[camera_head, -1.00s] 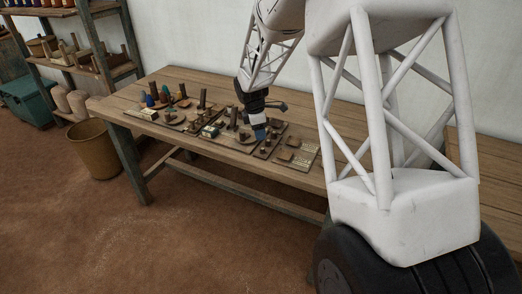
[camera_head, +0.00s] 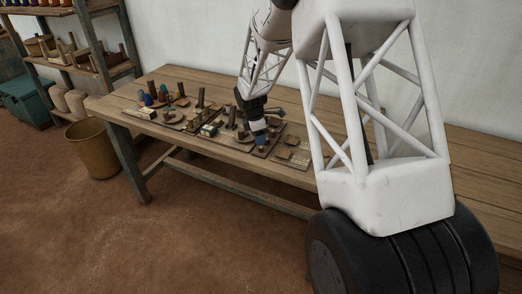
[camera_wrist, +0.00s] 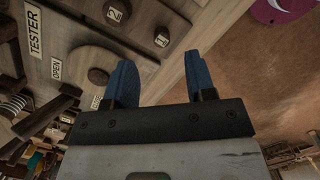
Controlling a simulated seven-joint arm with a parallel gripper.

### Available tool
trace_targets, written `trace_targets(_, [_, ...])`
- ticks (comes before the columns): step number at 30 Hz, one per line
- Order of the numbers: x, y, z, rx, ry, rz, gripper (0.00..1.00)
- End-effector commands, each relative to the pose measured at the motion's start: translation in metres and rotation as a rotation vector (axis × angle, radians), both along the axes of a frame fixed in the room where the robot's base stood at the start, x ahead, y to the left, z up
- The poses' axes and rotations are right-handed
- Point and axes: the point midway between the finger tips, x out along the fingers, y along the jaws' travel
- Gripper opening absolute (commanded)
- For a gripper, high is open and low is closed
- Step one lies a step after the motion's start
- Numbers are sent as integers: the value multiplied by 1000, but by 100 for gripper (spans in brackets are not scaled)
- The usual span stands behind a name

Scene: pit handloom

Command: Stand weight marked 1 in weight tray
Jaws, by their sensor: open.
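My gripper (camera_wrist: 160,72) is open and empty, with its two blue fingers apart. It also shows in the head view (camera_head: 260,141), low over the boards on the table. In the wrist view a small dark block marked 1 (camera_wrist: 162,37) lies just beyond the gap between the fingertips, near the board's edge. A similar block marked 2 (camera_wrist: 116,12) is to its upper left. I cannot tell which part is the weight tray. In the head view my gripper partly hides this area.
The wooden table (camera_head: 180,78) carries several boards with pegs, discs and coloured cones, crowded left of my gripper. A board with flat pieces (camera_head: 292,153) lies to its right. The table's far right is bare. A bin (camera_head: 94,150) stands on the floor at left.

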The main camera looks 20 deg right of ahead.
Motion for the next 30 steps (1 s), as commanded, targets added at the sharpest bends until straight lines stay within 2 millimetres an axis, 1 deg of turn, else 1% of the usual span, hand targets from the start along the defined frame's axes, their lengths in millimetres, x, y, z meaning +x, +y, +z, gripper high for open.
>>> trace_targets(13, [0,-1,-5,0,0,0,50])
trace_targets(17, [-1,-3,-15,0,1,0,50])
trace_targets(24, [-3,-7,-41,1,1,-1,50])
trace_targets(30, [-2,-9,-52,1,-1,-1,50])
